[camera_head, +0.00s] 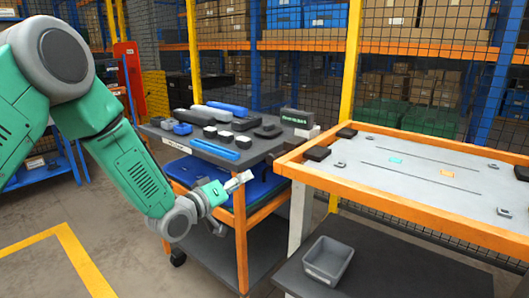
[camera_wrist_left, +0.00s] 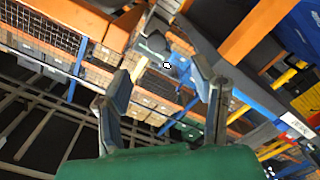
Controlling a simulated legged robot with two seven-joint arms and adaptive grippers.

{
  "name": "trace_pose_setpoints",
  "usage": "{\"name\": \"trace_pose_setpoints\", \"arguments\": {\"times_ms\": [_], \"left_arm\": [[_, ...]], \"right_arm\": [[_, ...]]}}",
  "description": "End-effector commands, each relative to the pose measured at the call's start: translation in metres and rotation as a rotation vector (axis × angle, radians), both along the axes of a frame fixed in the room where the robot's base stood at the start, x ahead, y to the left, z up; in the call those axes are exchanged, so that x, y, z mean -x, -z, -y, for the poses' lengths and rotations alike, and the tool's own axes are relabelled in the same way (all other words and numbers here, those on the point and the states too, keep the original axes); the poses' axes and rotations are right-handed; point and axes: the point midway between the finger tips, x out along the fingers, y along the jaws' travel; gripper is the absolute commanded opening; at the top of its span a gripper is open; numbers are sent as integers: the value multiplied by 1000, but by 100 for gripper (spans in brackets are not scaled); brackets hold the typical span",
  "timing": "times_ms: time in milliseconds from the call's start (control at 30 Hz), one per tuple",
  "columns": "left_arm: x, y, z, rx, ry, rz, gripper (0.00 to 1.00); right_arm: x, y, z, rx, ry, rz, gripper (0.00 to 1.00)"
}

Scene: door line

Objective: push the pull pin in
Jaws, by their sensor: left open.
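My left gripper (camera_head: 238,182) is low in front of the tool cart (camera_head: 241,225), near its orange front post. In the left wrist view its two fingers (camera_wrist_left: 160,68) stand apart with nothing held between them. I cannot pick out the pull pin for sure in either view. My right gripper is out of sight.
The cart top holds several dark tools and blue bars (camera_head: 215,148). To the right stands an orange-rimmed table (camera_head: 430,221) with small fittings. A grey bin (camera_head: 328,260) sits on a dark low surface. Mesh fencing and shelves stand behind. Floor at left is clear.

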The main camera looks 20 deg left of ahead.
Motion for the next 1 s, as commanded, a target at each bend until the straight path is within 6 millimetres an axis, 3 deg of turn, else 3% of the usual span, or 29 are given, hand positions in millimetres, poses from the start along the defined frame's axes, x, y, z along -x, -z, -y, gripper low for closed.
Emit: {"name": "trace_pose_setpoints", "arguments": {"times_ms": [100,267,700,1000], "left_arm": [[-7,-12,-2,20,3,28,52],[-26,-9,2,22,5,27,52],[-111,-7,34,21,4,25,52],[-134,-8,41,21,2,23,52]], "right_arm": [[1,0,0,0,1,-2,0],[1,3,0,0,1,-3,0],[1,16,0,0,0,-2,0],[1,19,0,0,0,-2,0]]}}
